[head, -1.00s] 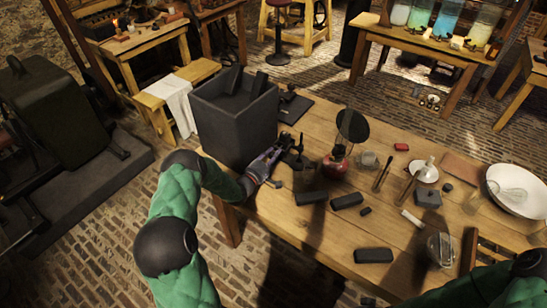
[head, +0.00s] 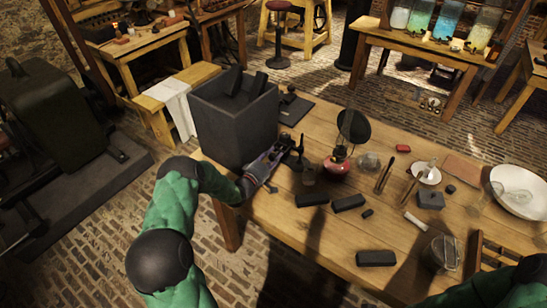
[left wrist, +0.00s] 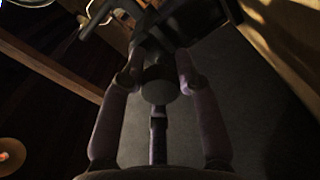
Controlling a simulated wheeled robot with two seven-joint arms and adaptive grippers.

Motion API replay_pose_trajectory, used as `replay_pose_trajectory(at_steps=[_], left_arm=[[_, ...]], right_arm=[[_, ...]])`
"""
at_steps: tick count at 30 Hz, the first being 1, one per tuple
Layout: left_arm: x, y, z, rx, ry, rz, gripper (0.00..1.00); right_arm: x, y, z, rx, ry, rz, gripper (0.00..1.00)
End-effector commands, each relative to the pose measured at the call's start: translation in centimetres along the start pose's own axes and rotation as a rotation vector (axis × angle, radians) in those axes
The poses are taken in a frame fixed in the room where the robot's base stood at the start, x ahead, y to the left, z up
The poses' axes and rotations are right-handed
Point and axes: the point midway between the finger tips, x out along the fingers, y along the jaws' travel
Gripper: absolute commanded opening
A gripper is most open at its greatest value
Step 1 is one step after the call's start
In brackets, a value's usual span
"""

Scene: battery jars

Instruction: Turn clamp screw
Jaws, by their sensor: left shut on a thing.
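A dark clamp (head: 292,152) stands at the left end of the wooden table, beside a big dark box. My left gripper (head: 270,163) reaches it from the left, at the table's near left edge. In the left wrist view, its fingers (left wrist: 160,82) are closed around a dark round piece (left wrist: 160,92), which looks like the clamp screw's end. Dark clamp parts (left wrist: 150,25) show beyond it. The image is dim, and the screw's thread cannot be made out. My right arm shows at the lower right; its gripper is out of view.
The tall dark box (head: 235,125) stands close behind my left gripper. A white bowl (head: 520,190) is at the far right.

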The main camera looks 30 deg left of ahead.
Motion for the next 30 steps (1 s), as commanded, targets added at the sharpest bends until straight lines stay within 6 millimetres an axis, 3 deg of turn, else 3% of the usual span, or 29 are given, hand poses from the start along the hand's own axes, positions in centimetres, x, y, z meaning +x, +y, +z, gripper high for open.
replay_pose_trajectory(at_steps=[8, 9, 12, 23, 30], left_arm=[[-0.2, -0.4, -0.2, -0.003, 0.005, -0.009, 0.0], [-0.2, -0.4, -0.2, -0.003, 0.006, -0.009, 0.35], [-0.1, -0.3, -0.2, -0.003, 0.005, -0.007, 0.57], [-0.3, -0.1, -0.1, -0.001, 0.003, -0.001, 0.57], [-3.4, -0.1, -0.3, 0.0, 0.006, -0.003, 0.57]], right_arm=[[0.0, 0.0, 0.0, 0.0, 0.0, 0.0, 0.0], [0.0, 0.0, 0.0, 0.0, 0.0, 0.0, 0.0], [0.0, 0.0, 0.0, 0.0, 0.0, 0.0, 0.0], [0.0, 0.0, 0.0, 0.0, 0.0, 0.0, 0.0], [0.0, 0.0, 0.0, 0.0, 0.0, 0.0, 0.0]])
